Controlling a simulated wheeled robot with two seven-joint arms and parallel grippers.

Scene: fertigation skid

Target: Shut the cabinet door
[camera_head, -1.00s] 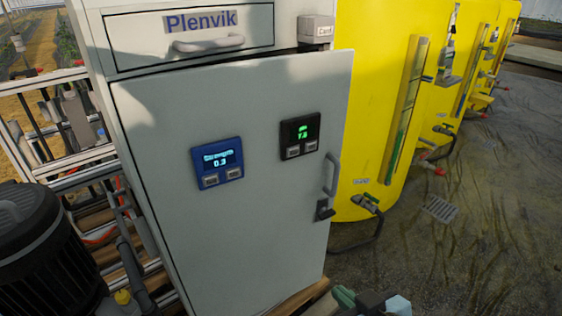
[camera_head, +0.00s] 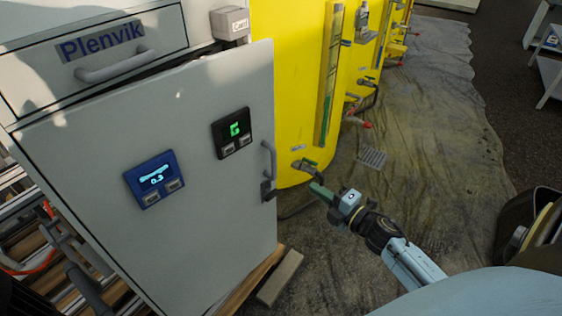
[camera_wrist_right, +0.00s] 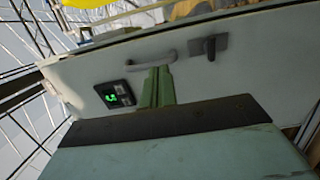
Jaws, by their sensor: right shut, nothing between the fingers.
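The pale grey cabinet door (camera_head: 90,160) fills the left of the head view. Its right edge appears to stand out from the cabinet, with a dark gap along the top, so it looks slightly ajar. It carries a grey bar handle (camera_head: 269,160) and a dark latch (camera_head: 267,191) below it. My right gripper (camera_head: 316,188) is shut and empty, just right of the latch and apparently apart from the door. In the right wrist view its green fingers (camera_wrist_right: 157,88) are together, pointing towards the door's handle (camera_wrist_right: 151,61). My left gripper is not in view.
A drawer (camera_head: 95,50) labelled Plenvik sits above the door. A blue display (camera_head: 155,179) and a black display (camera_head: 233,133) are on the door. Yellow tanks (camera_head: 290,90) stand behind on the right. Wooden boards (camera_head: 250,283) lie at the cabinet's foot. Open floor (camera_head: 430,130) is at right.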

